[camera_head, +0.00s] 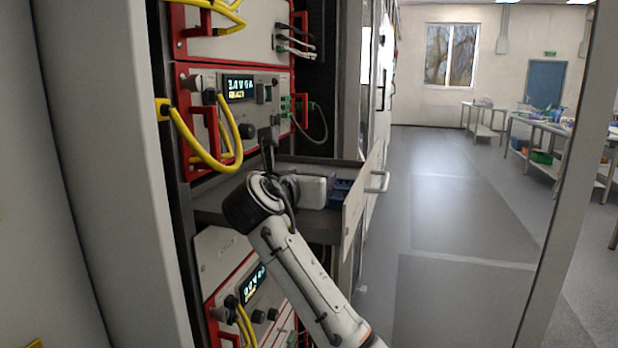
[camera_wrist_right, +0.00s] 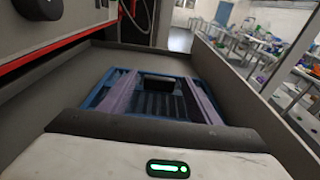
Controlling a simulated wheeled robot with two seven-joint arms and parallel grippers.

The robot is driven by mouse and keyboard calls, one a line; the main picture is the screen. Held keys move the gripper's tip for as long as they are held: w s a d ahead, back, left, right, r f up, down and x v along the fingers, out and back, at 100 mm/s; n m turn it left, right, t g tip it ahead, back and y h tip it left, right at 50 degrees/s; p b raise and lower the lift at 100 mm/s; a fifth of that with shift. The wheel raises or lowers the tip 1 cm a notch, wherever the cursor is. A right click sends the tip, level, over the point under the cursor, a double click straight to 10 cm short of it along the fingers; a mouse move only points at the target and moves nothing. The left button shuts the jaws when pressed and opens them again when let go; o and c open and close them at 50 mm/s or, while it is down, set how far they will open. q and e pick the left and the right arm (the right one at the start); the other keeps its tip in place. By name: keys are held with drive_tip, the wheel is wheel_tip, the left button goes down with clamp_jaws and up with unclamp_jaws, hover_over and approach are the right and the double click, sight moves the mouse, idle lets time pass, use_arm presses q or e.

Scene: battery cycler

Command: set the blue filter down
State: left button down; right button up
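The blue filter (camera_wrist_right: 152,75) is a flat blue frame with purple side bars and a dark slatted middle. It lies low inside an open grey drawer (camera_wrist_right: 52,82) of the rack. In the head view a bit of the filter (camera_head: 342,190) shows in the drawer, just right of my right gripper (camera_head: 326,191). The right gripper's white body reaches into the drawer from the left, close to the filter. Its fingertips cannot be made out, so whether they hold the filter cannot be told. My left gripper is not in view.
The drawer's white front panel (camera_head: 354,215) with a handle (camera_head: 378,181) stands out at the right. Red-framed cycler units (camera_head: 235,110) with yellow cables (camera_head: 202,160) lie above and below the drawer. Open floor (camera_head: 455,215) and benches lie further right.

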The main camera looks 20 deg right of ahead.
drive_tip(key=shift+r, duration=0.1)
drive_tip(key=b+v, duration=0.2)
drive_tip(key=v, duration=1)
idle(0.9)
